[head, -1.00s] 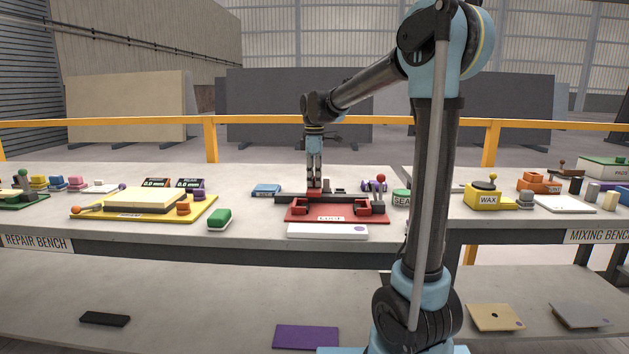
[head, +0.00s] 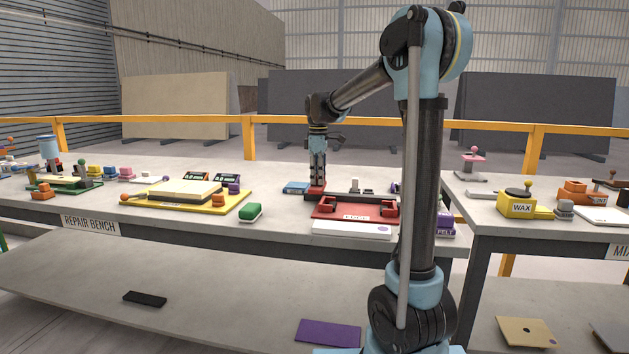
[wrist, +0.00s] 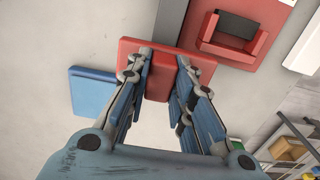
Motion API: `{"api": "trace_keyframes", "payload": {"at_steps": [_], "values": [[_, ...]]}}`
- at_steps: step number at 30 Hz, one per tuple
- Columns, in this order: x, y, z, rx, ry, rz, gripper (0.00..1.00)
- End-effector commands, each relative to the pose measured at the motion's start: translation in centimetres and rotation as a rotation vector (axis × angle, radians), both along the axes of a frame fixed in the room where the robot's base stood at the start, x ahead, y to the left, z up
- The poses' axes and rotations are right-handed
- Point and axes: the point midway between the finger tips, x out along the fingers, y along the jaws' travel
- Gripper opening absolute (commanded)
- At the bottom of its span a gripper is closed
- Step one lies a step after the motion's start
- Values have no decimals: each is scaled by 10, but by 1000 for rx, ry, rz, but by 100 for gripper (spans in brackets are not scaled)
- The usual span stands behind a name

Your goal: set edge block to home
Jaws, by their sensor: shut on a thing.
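My gripper (head: 317,185) points down at the left end of the red fixture (head: 356,207), whose label is too small to read surely. Its fingers are shut on a red block (head: 316,193), which I take as the edge block. In the wrist view my gripper (wrist: 163,62) holds a raised part of the block (wrist: 135,48) between its fingertips. The block is by the end of a dark grey rail (wrist: 182,12) running along the fixture's back. Whether it touches the rail or bench is unclear. The fixture (wrist: 238,30) shows at upper right there.
A blue pad (head: 296,188) lies close left of the block. A green-topped block (head: 250,211) and a yellow tray (head: 238,199) lie farther left. A white strip (head: 352,230) is in front of the fixture.

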Motion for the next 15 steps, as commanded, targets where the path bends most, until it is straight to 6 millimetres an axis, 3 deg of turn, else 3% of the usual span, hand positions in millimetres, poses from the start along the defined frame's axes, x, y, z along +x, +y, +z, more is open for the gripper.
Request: {"api": "trace_keyframes", "payload": {"at_steps": [9,10,12,15], "values": [[5,-2,1,-1,-7,-7,0],[5,-2,1,-1,-7,-7,26],[4,-2,1,-1,-6,-7,42],[4,-1,1,-1,-5,-6,42]]}}
